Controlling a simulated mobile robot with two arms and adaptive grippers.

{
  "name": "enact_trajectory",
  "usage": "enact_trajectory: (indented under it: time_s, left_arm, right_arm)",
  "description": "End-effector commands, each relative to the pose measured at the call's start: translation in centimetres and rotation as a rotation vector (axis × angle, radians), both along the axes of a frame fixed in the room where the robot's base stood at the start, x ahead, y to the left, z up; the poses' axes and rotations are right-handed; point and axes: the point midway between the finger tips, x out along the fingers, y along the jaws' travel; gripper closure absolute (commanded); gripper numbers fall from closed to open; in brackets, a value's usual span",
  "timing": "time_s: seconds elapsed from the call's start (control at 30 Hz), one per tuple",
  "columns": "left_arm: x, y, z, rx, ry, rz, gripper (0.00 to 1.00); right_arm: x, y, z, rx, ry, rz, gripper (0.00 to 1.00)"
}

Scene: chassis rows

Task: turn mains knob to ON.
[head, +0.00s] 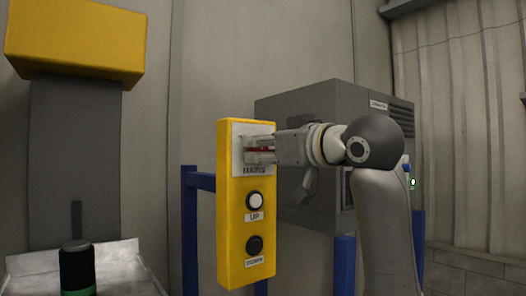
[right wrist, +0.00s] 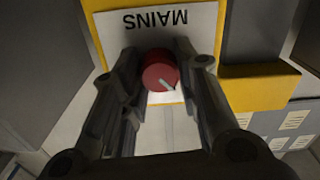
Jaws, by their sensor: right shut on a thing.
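The mains knob (right wrist: 157,66) is red and round, with a pale pointer line toward the lower right in the right wrist view. It sits on a white plate marked MAINS (right wrist: 160,17), which appears upside down there. In the head view the plate (head: 238,160) is at the top of a yellow control box (head: 232,225). My right gripper (head: 262,150) reaches in from the right and is shut on the knob; its fingers (right wrist: 157,75) flank it in the right wrist view. No ON or OFF marking is readable. My left gripper is out of view.
Below the plate are a white UP button (head: 255,200) and a black button (head: 254,245). A grey cabinet (head: 300,105) stands behind my right arm. Blue posts (head: 190,230) stand near the box. At lower left a dark cylinder with a green band (head: 77,268) stands before a pale surface.

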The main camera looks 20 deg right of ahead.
Motion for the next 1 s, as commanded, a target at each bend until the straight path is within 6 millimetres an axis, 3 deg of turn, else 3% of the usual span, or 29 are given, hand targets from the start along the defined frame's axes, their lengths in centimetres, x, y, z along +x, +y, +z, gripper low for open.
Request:
enact_trajectory:
  time_s: [1.0]
  left_arm:
    - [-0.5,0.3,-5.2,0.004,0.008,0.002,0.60]
  right_arm:
    - [0.0,-0.3,-0.1,0.876,0.312,0.000,0.94]
